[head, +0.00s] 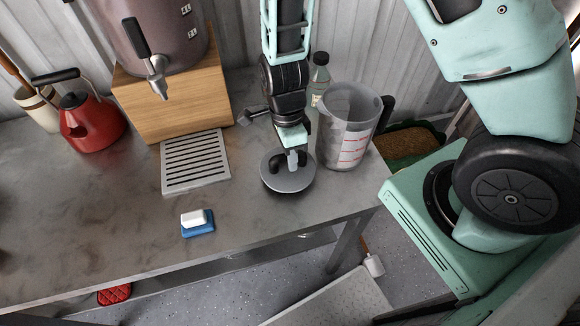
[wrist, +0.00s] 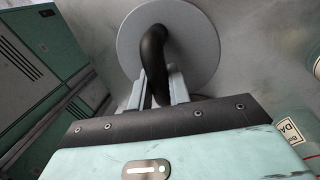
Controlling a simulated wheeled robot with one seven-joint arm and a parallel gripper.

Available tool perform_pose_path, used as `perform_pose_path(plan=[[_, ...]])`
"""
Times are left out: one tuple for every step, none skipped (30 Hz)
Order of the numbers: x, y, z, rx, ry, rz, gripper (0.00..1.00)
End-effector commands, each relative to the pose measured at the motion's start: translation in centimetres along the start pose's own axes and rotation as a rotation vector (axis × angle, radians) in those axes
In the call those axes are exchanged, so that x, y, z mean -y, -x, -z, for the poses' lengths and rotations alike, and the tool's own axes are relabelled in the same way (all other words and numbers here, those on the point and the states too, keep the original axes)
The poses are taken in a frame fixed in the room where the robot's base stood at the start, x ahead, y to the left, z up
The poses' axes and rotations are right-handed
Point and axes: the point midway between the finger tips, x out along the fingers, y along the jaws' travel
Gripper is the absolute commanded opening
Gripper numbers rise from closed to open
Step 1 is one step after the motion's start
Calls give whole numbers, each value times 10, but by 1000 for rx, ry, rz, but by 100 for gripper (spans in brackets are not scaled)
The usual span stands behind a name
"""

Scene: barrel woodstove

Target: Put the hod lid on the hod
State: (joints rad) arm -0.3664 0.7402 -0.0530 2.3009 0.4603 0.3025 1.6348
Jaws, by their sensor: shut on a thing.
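The hod lid is a round grey disc (head: 287,178) with a black arched handle, at the right part of the metal counter. My gripper (head: 292,158) points down and is shut on the handle. In the wrist view the handle (wrist: 153,50) runs between the fingers of my gripper (wrist: 160,85), and the grey disc (wrist: 195,45) lies beyond. I cannot tell whether the lid touches the counter or hangs just above it. A green container of brown granules (head: 408,142), perhaps the hod, stands behind the counter's right end, partly hidden by the jug and my body.
A clear measuring jug (head: 345,130) stands close right of the lid, with a bottle (head: 319,75) behind. A drip grate (head: 195,161), a blue-and-white block (head: 197,222), a wooden box (head: 170,105) and a red kettle (head: 90,122) are left. The counter's front middle (head: 110,235) is clear.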

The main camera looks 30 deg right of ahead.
Motion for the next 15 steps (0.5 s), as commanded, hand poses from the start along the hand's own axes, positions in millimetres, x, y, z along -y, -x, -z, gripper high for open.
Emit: perform_pose_path(plan=[[-1, 3, 0, 0, 0, 0, 0], [-1, 4, 0, 0, 0, 0, 0], [-1, 5, 0, 0, 0, 0, 0], [-1, 6, 0, 0, 0, 0, 0], [-1, 6, 0, 0, 0, 0, 0], [-1, 6, 0, 0, 1, 0, 0], [-1, 7, 0, 0, 1, 0, 0], [-1, 7, 0, 0, 1, 0, 0], [-1, 7, 0, 0, 1, 0, 0], [-2, 7, 0, 0, 1, 0, 0], [-2, 8, 0, 0, 1, 0, 0], [-2, 10, 0, 0, 1, 0, 0], [-2, 12, 0, 0, 1, 0, 0], [-3, 13, 0, 0, 1, 0, 0], [-3, 16, 0, 0, 1, 0, 0]])
